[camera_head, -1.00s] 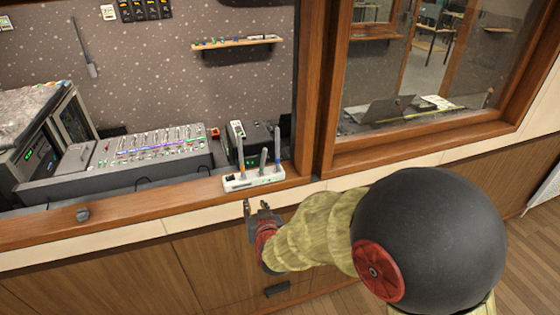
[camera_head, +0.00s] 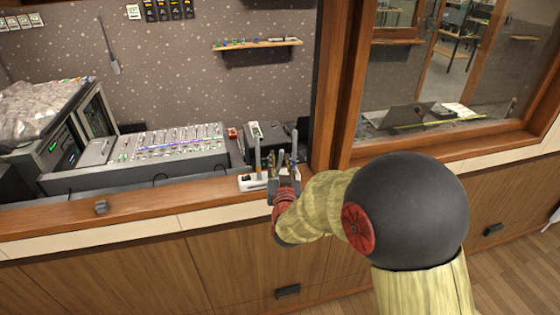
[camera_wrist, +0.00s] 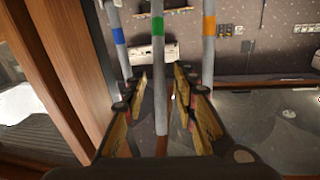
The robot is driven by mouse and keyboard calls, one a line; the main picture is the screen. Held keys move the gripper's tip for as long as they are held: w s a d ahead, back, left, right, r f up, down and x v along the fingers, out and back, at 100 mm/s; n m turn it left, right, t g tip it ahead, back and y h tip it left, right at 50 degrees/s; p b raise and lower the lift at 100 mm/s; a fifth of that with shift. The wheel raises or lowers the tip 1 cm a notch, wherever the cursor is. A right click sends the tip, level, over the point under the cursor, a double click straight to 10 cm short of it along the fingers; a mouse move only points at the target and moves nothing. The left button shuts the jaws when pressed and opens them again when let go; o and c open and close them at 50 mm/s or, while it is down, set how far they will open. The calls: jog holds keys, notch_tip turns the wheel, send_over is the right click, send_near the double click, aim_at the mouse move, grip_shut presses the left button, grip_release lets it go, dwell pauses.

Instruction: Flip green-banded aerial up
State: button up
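The green-banded aerial is a grey rod, the middle of three. In the wrist view its green band (camera_wrist: 157,27) is near the top, and the rod runs down between my gripper's two fingers (camera_wrist: 163,100). A gap shows on each side of it, so the fingers are open around it; contact cannot be told. The blue-banded aerial (camera_wrist: 118,35) and orange-banded aerial (camera_wrist: 208,23) stand on either side. In the head view my gripper (camera_head: 284,180) is at the white aerial base (camera_head: 249,184) and hides part of it. The middle aerial looks shorter there than its neighbours.
The base sits on a wooden ledge (camera_head: 140,203). A dark knob (camera_head: 101,207) is on the ledge to the left. The fader console (camera_head: 150,150) and a dark box (camera_head: 265,135) lie behind. A wooden window post (camera_head: 330,90) rises close to the right.

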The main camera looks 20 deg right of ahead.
jog(key=shift+w, duration=0.25)
jog(key=shift+c, duration=0.7)
grip_shut()
